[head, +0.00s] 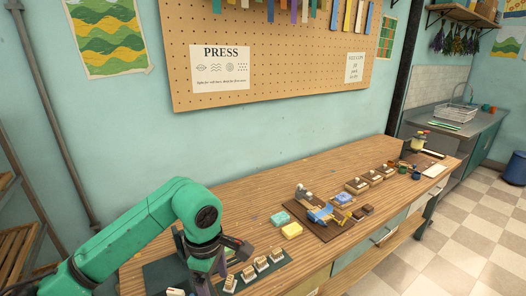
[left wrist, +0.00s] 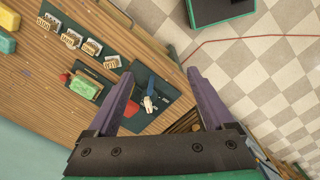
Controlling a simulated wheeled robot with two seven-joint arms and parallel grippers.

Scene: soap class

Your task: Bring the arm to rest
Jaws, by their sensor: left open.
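My left arm (head: 130,232) is green and reaches in from the left over the near end of the wooden workbench (head: 225,205). In the left wrist view my left gripper (left wrist: 160,74) is open, its two purple fingers wide apart with nothing held between them. Beyond and below the fingers are a dark mat with a small white-and-blue item (left wrist: 148,102) and the checkered floor (left wrist: 245,62). In the head view the gripper is mostly hidden behind the wrist and cut off at the bottom edge. My right gripper is in neither view.
Several small wooden blocks (head: 262,264) stand in a row on a dark mat beside the wrist. A turquoise block (head: 279,218) and a yellow block (head: 291,230) lie farther along. A brown board (head: 330,232) bears tools. A pegboard (head: 290,75) hangs above; bare wood lies behind the blocks.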

